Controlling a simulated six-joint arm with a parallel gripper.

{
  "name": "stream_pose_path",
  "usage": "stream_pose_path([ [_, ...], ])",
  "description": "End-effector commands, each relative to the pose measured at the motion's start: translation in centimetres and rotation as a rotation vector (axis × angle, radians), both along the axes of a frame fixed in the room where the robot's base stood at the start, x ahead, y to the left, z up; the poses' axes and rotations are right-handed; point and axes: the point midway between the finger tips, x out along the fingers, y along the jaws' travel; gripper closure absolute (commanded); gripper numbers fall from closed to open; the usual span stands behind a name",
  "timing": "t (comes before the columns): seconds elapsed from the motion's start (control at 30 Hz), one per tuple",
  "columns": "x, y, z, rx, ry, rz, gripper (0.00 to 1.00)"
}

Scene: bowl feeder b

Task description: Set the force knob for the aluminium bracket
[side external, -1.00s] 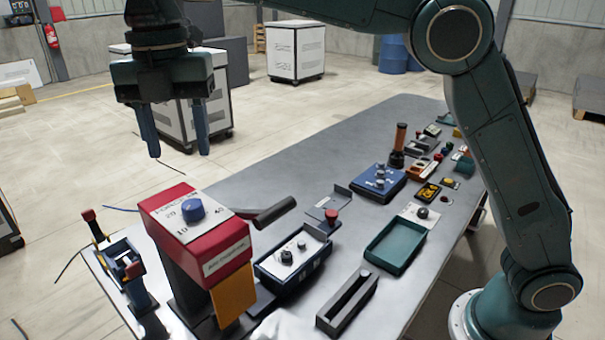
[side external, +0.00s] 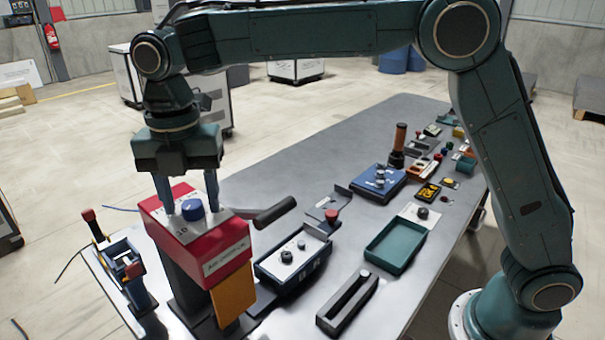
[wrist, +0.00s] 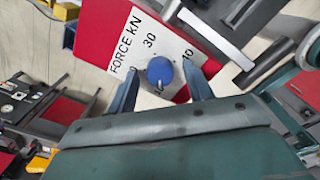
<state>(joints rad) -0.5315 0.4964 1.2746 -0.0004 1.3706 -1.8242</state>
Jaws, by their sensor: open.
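The force knob (side external: 193,209) is a round blue knob on the white dial plate on top of a red press head (side external: 212,245). The wrist view shows the knob (wrist: 160,71) with a pale pointer mark at its lower edge. The dial (wrist: 150,40) reads "FORCE kN", with 30 and 10 legible and other numbers partly hidden. My gripper (side external: 189,207) is open over the head, one finger on each side of the knob. In the wrist view its fingertips (wrist: 161,80) flank the knob with gaps visible. I cannot identify the aluminium bracket.
A dark lever (side external: 274,212) sticks out to the right of the head. A blue box with knobs (side external: 293,262), a green tray (side external: 396,246) and a slotted dark block (side external: 347,303) are on the grey table (side external: 300,170). A tool stand (side external: 128,272) is at left.

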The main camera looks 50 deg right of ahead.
Motion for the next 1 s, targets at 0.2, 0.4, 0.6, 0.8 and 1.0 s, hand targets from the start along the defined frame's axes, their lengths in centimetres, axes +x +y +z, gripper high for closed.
stream_pose_path([
  [0.2, -0.01, -0.01, -0.13, 0.000, 0.000, 0.000, 0.49],
  [0.4, 0.00, 0.00, -0.11, 0.000, 0.000, 0.000, 0.72],
  [0.6, 0.00, 0.00, -0.09, 0.000, 0.000, 0.000, 0.93],
  [0.8, 0.00, 0.00, -0.07, 0.000, 0.000, -0.017, 0.93],
  [1.0, 0.00, 0.00, -0.06, 0.000, 0.000, -0.078, 0.93],
])
